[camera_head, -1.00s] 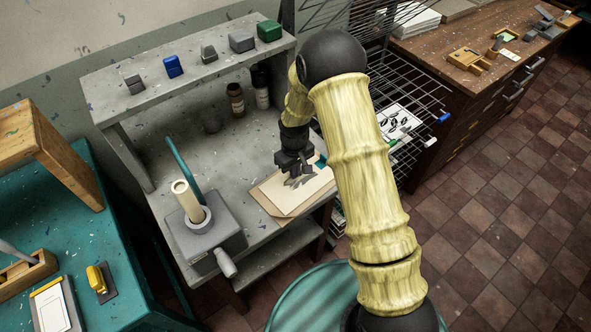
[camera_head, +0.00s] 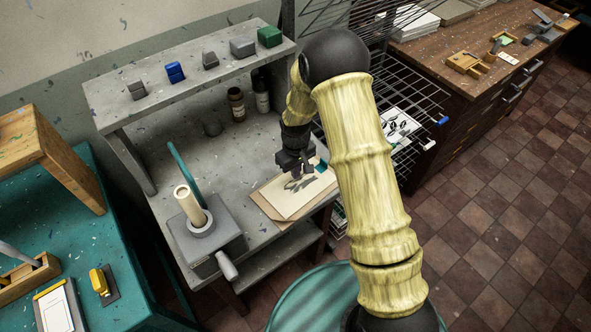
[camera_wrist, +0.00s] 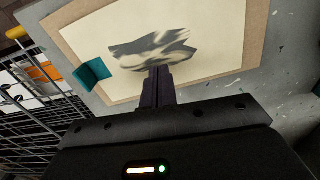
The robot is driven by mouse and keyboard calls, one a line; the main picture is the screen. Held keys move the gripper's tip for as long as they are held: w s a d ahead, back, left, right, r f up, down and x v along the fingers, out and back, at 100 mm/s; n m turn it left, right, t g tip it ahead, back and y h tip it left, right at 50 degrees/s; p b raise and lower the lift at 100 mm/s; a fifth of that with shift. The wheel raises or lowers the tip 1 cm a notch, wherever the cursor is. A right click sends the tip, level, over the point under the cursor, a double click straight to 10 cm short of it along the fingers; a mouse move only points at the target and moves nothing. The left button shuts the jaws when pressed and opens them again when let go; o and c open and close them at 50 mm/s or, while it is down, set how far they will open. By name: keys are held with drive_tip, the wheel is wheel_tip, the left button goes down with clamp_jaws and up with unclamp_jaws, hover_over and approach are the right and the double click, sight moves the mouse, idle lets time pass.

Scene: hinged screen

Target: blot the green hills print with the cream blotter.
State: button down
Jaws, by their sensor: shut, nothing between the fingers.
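My gripper (camera_head: 295,170) is shut with nothing in it, over the grey bench. In the wrist view its fingertips (camera_wrist: 158,72) are above a cream sheet (camera_wrist: 205,52); I cannot tell whether they touch it. The sheet also shows in the head view (camera_head: 284,203), lying on a tan board (camera_head: 262,205). A dark shape lies on the sheet by the fingers; I cannot tell if it is print or shadow. A small teal block (camera_wrist: 91,74) sits at the sheet's edge. I cannot make out a green hills print or say surely which thing is the cream blotter.
A grey device with a cream cylinder (camera_head: 184,199) and a teal handle stands left of the sheet. Several blocks stand on the raised shelf (camera_head: 190,75). Bottles (camera_head: 236,104) stand at the back. A wire rack (camera_head: 425,112) is to the right.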

sight(312, 181)
drive_tip(key=shift+s+d, duration=0.15)
drive_tip(key=shift+d, duration=1.15)
drive_tip(key=shift+s+d, duration=0.1)
drive_tip(key=shift+d, duration=1.2)
drive_tip(key=shift+f+b, duration=0.65)
drive_tip(key=shift+f, duration=0.4)
drive_tip(key=shift+r+p, duration=2.4)
drive_tip(key=shift+r, duration=1.1)
